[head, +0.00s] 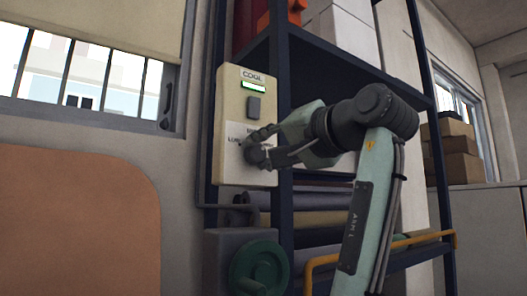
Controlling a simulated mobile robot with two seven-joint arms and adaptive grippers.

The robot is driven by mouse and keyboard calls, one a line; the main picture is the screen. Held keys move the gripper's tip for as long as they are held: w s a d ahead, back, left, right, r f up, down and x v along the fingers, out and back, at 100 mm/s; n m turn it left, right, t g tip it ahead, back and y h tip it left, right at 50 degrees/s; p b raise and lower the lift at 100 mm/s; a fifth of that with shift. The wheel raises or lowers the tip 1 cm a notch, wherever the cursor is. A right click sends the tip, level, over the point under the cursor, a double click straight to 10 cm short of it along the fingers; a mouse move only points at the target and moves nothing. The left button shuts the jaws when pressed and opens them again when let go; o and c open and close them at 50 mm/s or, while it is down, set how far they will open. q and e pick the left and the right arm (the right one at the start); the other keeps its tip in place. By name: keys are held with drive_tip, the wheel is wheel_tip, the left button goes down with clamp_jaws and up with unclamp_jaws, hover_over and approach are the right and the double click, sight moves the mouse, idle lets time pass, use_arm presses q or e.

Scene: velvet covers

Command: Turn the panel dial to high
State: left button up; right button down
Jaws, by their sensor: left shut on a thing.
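The cream panel (232,100) is mounted upright on the shelf's left post. It has a label reading "COOL", a lit green strip (253,87) and a dark grey switch (256,107). Lower down is the round grey dial (254,156), on a pale plate with "LOW" legible at its left; other markings are covered by my gripper. My left gripper (262,147) reaches in from the right and is shut on the dial, with its fingers around it. The dial's pointer is hidden, so its setting cannot be told. My right gripper is not in view.
A dark blue shelf rack (283,90) stands behind my arm, with rolled fabrics (312,219) on its lower level. A green handwheel (260,268) sits below the panel. An orange-yellow rail (385,247) runs low at right. Cardboard boxes (459,168) stand farther right.

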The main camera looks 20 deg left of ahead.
use_arm(q)
drive_tip(key=shift+m, duration=1.7)
drive_tip(key=o, duration=1.2)
drive_tip(key=shift+c, duration=0.2)
drive_tip(key=shift+s+d, duration=0.15)
drive_tip(key=shift+d, duration=0.1)
drive_tip(key=v, duration=0.7)
